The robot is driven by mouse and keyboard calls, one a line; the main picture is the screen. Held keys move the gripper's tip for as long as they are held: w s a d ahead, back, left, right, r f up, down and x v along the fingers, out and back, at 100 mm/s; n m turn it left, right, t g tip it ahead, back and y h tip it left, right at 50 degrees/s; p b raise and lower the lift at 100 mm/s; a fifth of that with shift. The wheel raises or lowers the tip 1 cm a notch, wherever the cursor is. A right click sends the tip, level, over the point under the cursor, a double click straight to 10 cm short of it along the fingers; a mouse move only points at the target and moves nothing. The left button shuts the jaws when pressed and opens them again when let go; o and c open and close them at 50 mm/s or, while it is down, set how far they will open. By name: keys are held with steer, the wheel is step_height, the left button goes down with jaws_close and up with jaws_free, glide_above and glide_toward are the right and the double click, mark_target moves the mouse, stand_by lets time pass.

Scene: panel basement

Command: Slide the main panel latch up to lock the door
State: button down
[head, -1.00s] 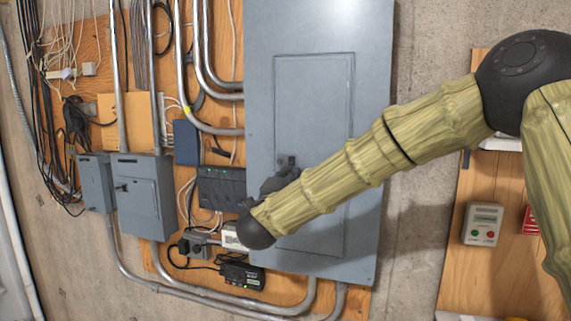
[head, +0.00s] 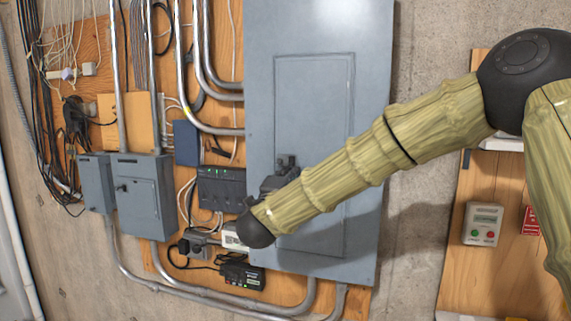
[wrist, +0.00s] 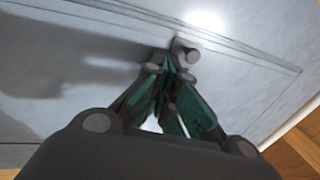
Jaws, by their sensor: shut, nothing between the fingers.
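The large grey main panel (head: 320,30) fills the middle of the head view, its inner door (head: 313,105) lying flush. The small latch (head: 286,159) is at the door's left edge, largely merged with my dark fingertips there. In the wrist view the latch (wrist: 186,46) shows as a short grey knob on the door face. My gripper (head: 283,174) is at the latch in the head view. In the wrist view its green-sided fingers (wrist: 170,66) are shut with nothing between them. Their tips are right at the knob; I cannot tell if they touch.
Smaller grey boxes (head: 145,205) and metal conduits (head: 183,60) stand left of the panel. A black power unit (head: 221,188) and a small device (head: 241,273) sit close to my wrist. A white control box (head: 482,223) is on the right board.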

mark_target(291, 165)
steer(key=shift+d+r, duration=0.1)
steer(key=shift+r, duration=0.65)
stand_by(0.4)
steer(key=shift+f+b, duration=0.35)
steer(key=shift+b, duration=0.25)
steer(key=shift+s, duration=0.1)
stand_by(0.5)
steer(key=shift+s+a+f+b, duration=0.1)
steer(key=shift+s+a+b, duration=0.15)
steer(key=shift+s+b, duration=0.15)
steer(key=shift+s+a+b, duration=0.4)
steer(key=shift+s, duration=0.4)
steer(key=shift+s+b, duration=0.4)
steer(key=shift+s, duration=0.25)
steer(key=shift+s+a+b, duration=0.3)
steer(key=shift+s+b, duration=0.05)
steer(key=shift+s, duration=0.35)
steer(key=shift+s+a+b, duration=0.25)
steer(key=shift+s+b, duration=0.1)
steer(key=shift+s, duration=0.35)
